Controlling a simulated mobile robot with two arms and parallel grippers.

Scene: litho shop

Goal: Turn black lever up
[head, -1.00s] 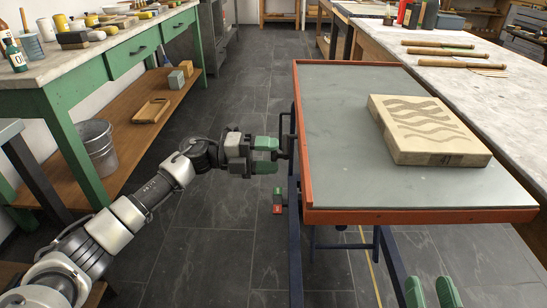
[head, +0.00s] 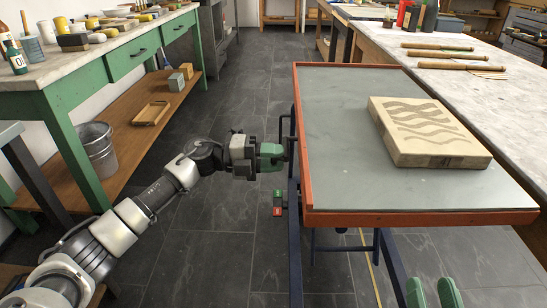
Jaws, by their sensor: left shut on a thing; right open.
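A press table (head: 345,90) with a grey top and orange rim stands right of centre, on a dark blue frame. My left gripper (head: 284,156) is at its left side, just below the rim. Its green fingers are shut on the black lever, of which a small dark part (head: 289,148) shows at the fingertips; the fingers hide most of it, so its angle is hard to tell. A small box with green and red marks (head: 278,203) sits below the gripper. My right gripper (head: 431,293) is open and empty at the bottom right, its green fingers apart.
A pale stone slab (head: 425,132) with a wavy pattern lies on the press table. A long workbench (head: 470,95) with rollers runs along the right. A green bench (head: 90,75) with a metal bucket (head: 97,148) below stands left. The tiled floor between is clear.

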